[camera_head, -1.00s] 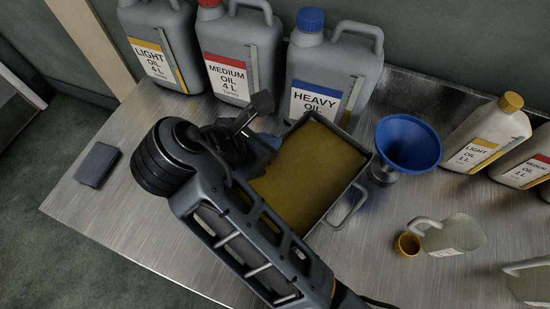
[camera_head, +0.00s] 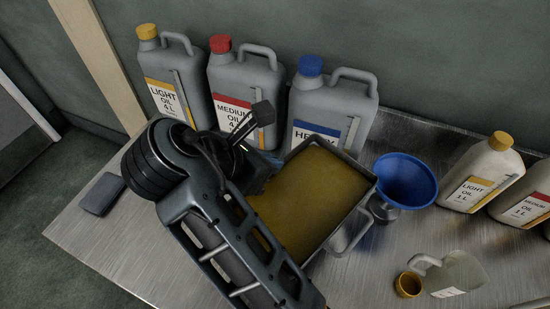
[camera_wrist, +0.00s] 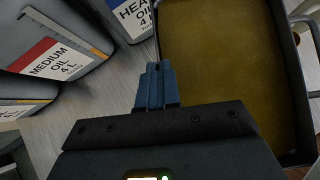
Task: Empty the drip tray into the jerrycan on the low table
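The drip tray (camera_head: 369,199), a dark metal pan with yellow-brown oil in it, is over the metal bench right of my gripper (camera_head: 266,160). It looks raised off the bench and roughly level. A wire handle shows on its near right side. In the wrist view the tray (camera_wrist: 278,145) fills the right half. My blue fingers (camera_wrist: 156,86) are close together at its left edge; the exact spot they grip is hidden. I see no low table. Grey jerrycans labelled light (camera_head: 173,85), medium (camera_head: 245,85) and heavy oil (camera_head: 333,105) stand along the bench's back.
A blue funnel (camera_head: 407,178) stands just right of the tray. Light (camera_head: 482,175) and medium (camera_head: 525,196) one-litre bottles are at the right. A dark flat block (camera_head: 102,193) lies at the left.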

